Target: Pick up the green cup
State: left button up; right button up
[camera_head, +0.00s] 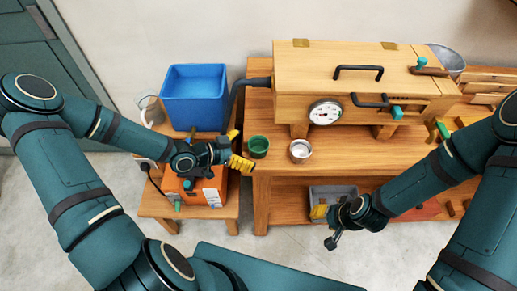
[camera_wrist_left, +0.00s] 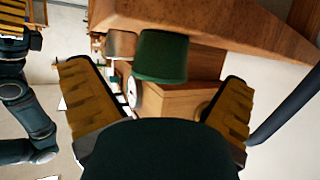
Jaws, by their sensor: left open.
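The green cup (camera_head: 258,147) stands upright on the wooden workbench near its front left corner. My left gripper (camera_head: 238,150) is open and empty just left of the cup, with its yellow pads spread. In the left wrist view the green cup (camera_wrist_left: 160,57) shows ahead of the palm, in line with the gap between the spread fingers (camera_wrist_left: 155,78). I see no contact with the cup. My right gripper (camera_head: 325,226) hangs in front of the bench, its fingers apart, with nothing seen between them.
A metallic cup (camera_head: 300,151) stands right of the green cup. A wooden box (camera_head: 300,77) with a gauge and black handles is behind them. A blue bin (camera_head: 194,98) and an orange box (camera_head: 200,190) are on the left. A grey bin (camera_head: 331,194) sits below the benchtop.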

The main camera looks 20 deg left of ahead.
aim_at(258, 148)
pick_arm(q)
jog(key=x, duration=0.5)
jog(key=shift+f+b, duration=0.2)
jog(key=shift+b, duration=0.1)
jog(key=shift+a, duration=0.1)
jog(key=c, duration=1.3)
